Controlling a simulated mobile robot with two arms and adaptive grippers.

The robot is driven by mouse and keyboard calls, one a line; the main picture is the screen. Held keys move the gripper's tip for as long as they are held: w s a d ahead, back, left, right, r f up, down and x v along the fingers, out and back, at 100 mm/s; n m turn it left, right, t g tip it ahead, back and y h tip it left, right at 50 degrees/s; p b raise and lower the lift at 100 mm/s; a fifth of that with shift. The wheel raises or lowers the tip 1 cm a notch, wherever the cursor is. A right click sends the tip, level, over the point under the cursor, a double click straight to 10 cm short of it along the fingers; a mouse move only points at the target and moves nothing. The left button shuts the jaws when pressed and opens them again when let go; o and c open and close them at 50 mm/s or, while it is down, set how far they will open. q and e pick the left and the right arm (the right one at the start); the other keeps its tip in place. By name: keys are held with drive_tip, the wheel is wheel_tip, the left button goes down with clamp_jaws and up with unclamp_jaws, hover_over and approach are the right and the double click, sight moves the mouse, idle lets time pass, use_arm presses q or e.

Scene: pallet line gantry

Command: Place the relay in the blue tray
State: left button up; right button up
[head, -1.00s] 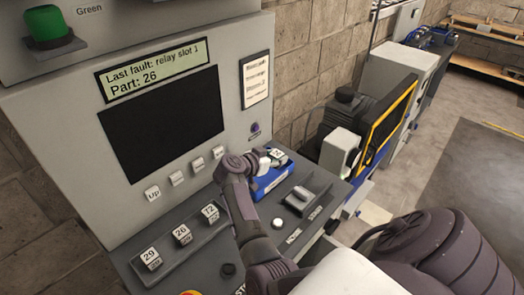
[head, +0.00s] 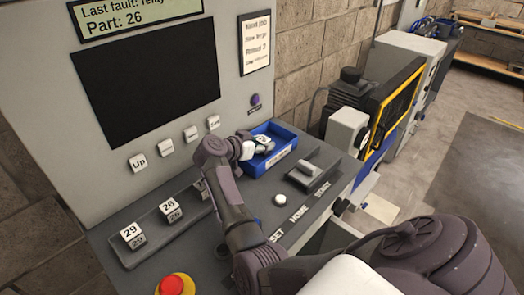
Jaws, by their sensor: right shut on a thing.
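The blue tray (head: 284,156) sits on the grey console, right of the screen's lower corner. A grey relay (head: 264,143) with a white label is at the tray, inside or just above its walls; its number is too small to read. My right gripper (head: 249,150) is at the tray's left side, shut on this relay, with the fingers partly hidden. Relay 29 (head: 131,235) and relay 26 (head: 171,209) stand in a rack (head: 150,254) on the left. My left gripper is out of view.
The display (head: 138,8) reads "Part: 26". A white button (head: 280,199), a grey switch (head: 303,175) and a red stop button (head: 173,286) are on the console. A yellow-framed machine (head: 398,105) stands to the right.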

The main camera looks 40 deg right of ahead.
drive_tip(key=shift+r, duration=0.1)
drive_tip(key=shift+s, duration=0.1)
drive_tip(key=o, duration=1.1)
drive_tip(key=shift+f, duration=0.2)
drive_tip(key=shift+o, duration=0.2)
